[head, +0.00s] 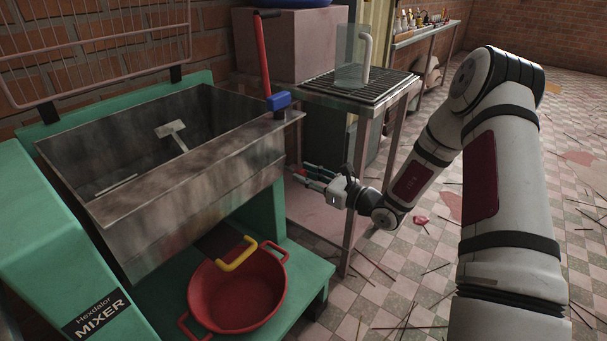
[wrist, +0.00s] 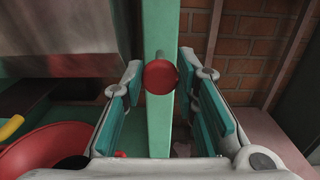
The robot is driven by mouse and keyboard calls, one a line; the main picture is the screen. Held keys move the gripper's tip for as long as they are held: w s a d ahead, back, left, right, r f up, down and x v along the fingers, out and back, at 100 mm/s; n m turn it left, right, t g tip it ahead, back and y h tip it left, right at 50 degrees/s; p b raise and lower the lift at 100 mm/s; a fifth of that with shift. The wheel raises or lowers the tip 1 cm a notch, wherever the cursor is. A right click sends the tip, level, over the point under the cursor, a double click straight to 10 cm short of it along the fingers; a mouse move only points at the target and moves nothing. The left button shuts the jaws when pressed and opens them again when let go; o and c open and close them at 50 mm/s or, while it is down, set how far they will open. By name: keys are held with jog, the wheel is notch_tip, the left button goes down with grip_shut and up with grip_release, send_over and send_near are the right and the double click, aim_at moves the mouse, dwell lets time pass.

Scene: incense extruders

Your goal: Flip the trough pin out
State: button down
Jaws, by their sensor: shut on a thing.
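The steel trough (head: 190,180) sits in the green mixer frame, with a mixing paddle (head: 172,132) inside. The trough pin appears as a round red knob (wrist: 161,77) in front of a green post, between my fingertips in the wrist view. My gripper (head: 304,172) is at the trough's right side, below its rim, pointing left. Its teal-padded fingers (wrist: 161,85) are shut on the knob, one on each side. In the head view the knob is largely hidden by the fingers.
A red basin (head: 237,298) stands below the trough, with a yellow handle (head: 236,254) above it. A red lever (head: 262,60) with a blue block (head: 279,101) rises at the trough's corner. A metal-topped stand (head: 360,90) is close behind my gripper. Sticks litter the tiled floor.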

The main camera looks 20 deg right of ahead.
jog(key=c, duration=1.3)
grip_release()
jog(key=shift+s+d+f, duration=0.1)
jog(key=shift+s+d, duration=0.05)
jog(key=shift+s, duration=0.05)
jog(key=v, duration=1.2)
